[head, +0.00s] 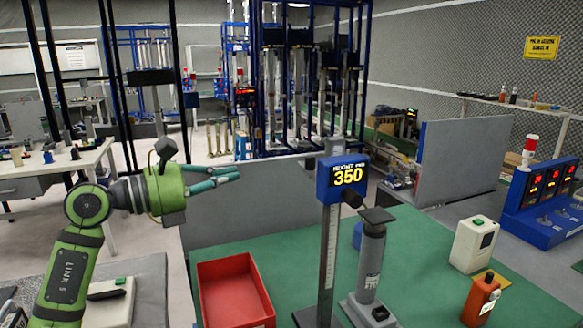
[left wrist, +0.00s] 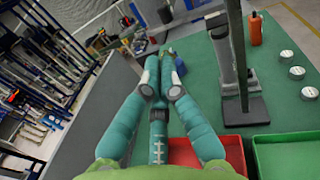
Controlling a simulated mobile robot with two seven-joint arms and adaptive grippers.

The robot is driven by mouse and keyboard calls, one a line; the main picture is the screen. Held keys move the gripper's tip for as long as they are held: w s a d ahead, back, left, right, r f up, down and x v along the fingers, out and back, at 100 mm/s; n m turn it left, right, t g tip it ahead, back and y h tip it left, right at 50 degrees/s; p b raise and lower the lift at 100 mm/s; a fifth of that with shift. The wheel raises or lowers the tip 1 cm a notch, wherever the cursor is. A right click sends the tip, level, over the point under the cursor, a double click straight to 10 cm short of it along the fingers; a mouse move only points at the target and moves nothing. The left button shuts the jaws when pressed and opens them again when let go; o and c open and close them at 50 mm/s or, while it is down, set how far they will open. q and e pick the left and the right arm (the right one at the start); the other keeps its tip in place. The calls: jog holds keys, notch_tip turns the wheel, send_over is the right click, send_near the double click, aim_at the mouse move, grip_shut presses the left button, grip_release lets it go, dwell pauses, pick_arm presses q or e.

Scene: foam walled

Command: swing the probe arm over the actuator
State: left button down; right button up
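The height gauge is an upright grey post (head: 329,262) with a blue display (head: 343,181) reading 350 at its top. A dark round part (head: 352,198) juts from the display's right side; I cannot tell if this is the probe arm. The actuator (head: 370,264), a grey cylinder with a flat dark top, stands upright just right of the post. My left gripper (head: 238,171) is left of the display, apart from it, with teal fingers pointing right. Its fingers fill the middle of the left wrist view (left wrist: 160,62) with nothing visible between them. My right gripper is out of view.
A red tray (head: 233,320) lies on the green bench top (head: 425,255) below my left gripper. A white box (head: 473,246) and an orange container (head: 481,300) stand at the right. A low grey wall (head: 250,215) runs behind the bench.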

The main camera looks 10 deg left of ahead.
aim_at(306, 160)
pick_arm(q)
jog(key=p+x, duration=0.6)
jog(key=x, duration=0.8)
jog(key=shift+w+f+p, duration=0.15)
jog(key=shift+p, duration=0.15)
